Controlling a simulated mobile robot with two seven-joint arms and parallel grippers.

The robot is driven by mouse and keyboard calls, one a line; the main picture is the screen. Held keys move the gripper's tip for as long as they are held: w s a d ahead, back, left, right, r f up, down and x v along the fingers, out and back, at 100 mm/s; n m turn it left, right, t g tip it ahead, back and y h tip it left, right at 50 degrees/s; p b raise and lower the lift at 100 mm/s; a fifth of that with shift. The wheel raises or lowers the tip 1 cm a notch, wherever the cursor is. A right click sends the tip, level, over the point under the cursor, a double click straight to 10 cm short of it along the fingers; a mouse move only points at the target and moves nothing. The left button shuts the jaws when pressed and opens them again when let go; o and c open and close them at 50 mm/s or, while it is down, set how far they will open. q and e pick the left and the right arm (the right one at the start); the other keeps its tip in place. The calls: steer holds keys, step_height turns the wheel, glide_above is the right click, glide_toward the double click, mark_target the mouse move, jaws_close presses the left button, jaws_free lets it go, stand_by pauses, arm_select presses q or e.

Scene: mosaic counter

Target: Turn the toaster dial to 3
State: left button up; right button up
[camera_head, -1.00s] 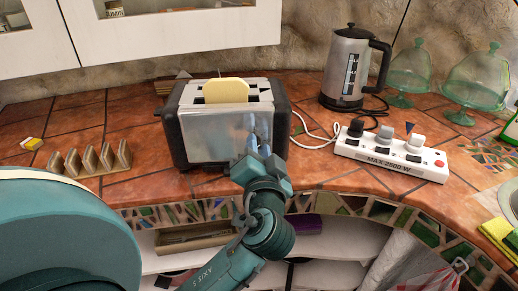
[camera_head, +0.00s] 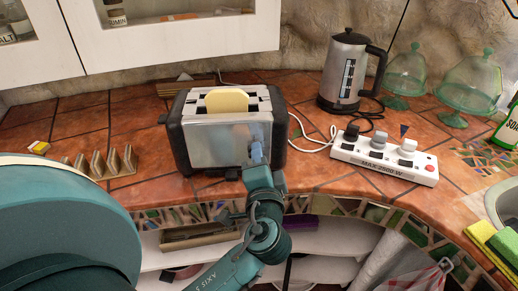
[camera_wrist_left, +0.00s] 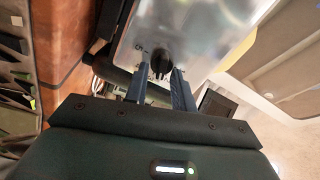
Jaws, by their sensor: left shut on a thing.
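The silver and black toaster (camera_head: 215,142) stands on the tiled counter, with a slice of bread (camera_head: 226,101) in its top slot. In the left wrist view its black dial (camera_wrist_left: 160,61) sits on the metal front, with small marks around it that are too small to read. My left gripper (camera_head: 257,153) is at the right part of the toaster's front and covers the dial in the head view. In the wrist view its two fingers (camera_wrist_left: 159,72) are on either side of the dial, shut on it. The dial's setting cannot be read. My right gripper is not in view.
A kettle (camera_head: 344,75) and green glass domes (camera_head: 471,83) stand at the back right. A white power strip (camera_head: 383,158) lies right of the toaster. A wooden rack (camera_head: 110,165) is on the left. The counter's mosaic edge runs in front, above open shelves.

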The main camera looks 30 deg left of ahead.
arm_select(q)
steer(key=m+p, duration=0.2)
steer(key=m, duration=0.1)
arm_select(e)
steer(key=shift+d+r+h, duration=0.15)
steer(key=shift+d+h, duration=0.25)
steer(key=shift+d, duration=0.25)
arm_select(q)
steer(key=shift+f, duration=0.1)
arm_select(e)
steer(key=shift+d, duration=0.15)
arm_select(q)
steer(key=o, duration=1)
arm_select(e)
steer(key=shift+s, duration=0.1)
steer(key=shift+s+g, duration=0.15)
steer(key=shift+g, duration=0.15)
